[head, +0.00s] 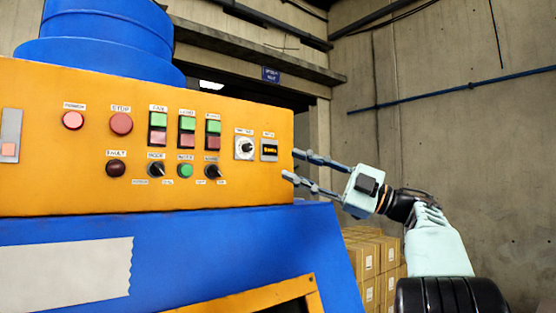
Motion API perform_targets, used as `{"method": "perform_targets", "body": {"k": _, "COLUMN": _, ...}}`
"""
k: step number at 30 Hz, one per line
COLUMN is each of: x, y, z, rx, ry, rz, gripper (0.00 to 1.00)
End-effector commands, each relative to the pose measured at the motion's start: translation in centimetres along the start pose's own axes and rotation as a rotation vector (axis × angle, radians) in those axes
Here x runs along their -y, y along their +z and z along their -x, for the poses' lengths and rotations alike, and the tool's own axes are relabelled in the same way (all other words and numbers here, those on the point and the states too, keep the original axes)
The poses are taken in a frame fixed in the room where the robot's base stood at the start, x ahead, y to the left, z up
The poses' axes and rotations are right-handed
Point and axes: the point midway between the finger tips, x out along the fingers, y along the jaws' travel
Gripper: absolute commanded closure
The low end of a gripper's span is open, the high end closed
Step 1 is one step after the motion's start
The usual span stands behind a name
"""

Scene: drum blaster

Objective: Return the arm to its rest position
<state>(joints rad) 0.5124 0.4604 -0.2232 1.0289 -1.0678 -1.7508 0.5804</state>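My gripper (292,166) is at the right edge of the orange control panel (60,150). Its two blue-grey fingers are spread apart, point left, and hold nothing that I can see. The fingertips are close to the panel's right edge; I cannot tell whether they touch it. My arm (438,245) comes up from the lower right and bends left toward the panel.
Stacked cardboard boxes (370,255) stand behind my arm. A concrete wall (460,130) is at the right.

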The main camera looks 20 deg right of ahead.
Motion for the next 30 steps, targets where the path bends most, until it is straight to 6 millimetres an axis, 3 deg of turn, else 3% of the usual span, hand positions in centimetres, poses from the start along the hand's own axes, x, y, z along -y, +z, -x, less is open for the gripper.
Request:
{"method": "perform_targets", "body": {"k": 6, "x": 0.0, "y": 0.0, "z": 1.8, "rx": 0.000, "ry": 0.001, "rz": 0.000, "gripper": 0.68}}
{"method": "perform_targets", "body": {"k": 23, "x": -0.4, "y": -0.1, "z": 1.4, "rx": 0.002, "ry": 0.026, "rz": 0.003, "gripper": 0.68}}
{"method": "perform_targets", "body": {"k": 26, "x": -2.1, "y": -0.2, "z": 0.5, "rx": 0.015, "ry": 0.114, "rz": 0.004, "gripper": 0.68}}
{"method": "perform_targets", "body": {"k": 30, "x": -6.8, "y": -1.1, "z": -0.3, "rx": 0.040, "ry": 0.354, "rz": -0.015, "gripper": 0.68}}
